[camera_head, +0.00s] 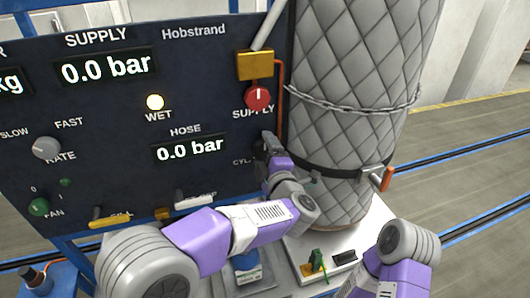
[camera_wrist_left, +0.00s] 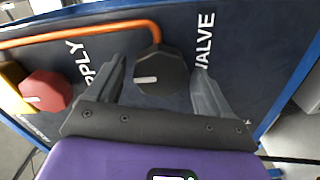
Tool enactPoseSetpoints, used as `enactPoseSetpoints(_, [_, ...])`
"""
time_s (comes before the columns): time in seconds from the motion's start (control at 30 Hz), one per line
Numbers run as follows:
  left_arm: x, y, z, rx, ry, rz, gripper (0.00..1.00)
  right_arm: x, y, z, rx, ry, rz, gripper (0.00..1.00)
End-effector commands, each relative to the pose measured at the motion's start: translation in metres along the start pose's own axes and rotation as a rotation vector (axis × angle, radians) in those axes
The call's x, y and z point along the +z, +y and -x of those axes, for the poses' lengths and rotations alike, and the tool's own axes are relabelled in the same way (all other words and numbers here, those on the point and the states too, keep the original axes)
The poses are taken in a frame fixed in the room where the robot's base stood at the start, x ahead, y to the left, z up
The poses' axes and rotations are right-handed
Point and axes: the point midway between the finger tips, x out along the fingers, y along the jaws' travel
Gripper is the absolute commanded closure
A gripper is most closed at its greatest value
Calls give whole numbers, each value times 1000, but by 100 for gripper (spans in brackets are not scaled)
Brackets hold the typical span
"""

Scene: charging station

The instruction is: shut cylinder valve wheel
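The cylinder valve wheel is a dark eight-sided knob (camera_wrist_left: 161,72) with a white mark, on the dark panel beside the word VALVE in the left wrist view. My left gripper (camera_wrist_left: 159,75) is open, with one finger on each side of the wheel; a gap shows on both sides, so neither finger seems to touch it. In the head view my left gripper (camera_head: 268,146) is at the panel's right edge, by the partly covered CYL label, and hides the wheel. My right arm shows at the lower right, but its gripper is out of view.
A red supply knob (camera_head: 258,96) sits just above my left gripper, with an orange pipe (camera_wrist_left: 85,34) running nearby. A quilted grey cylinder (camera_head: 350,90) with a chain stands close on the right. Panel readouts show 0.0 bar, and a WET lamp (camera_head: 155,102) is lit.

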Motion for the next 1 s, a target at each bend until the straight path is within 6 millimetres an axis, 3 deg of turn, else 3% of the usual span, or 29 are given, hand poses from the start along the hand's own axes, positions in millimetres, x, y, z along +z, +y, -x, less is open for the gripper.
enactPoseSetpoints(0.37, [0,0,4,0,-1,3,13,0,0,-1,0,0,0,57])
enactPoseSetpoints(0.7, [1,0,58,1,-3,2,13,0,3,-9,0,0,0,57])
enactPoseSetpoints(1.0, [0,0,76,-1,0,1,13,0,4,-10,0,0,0,57])
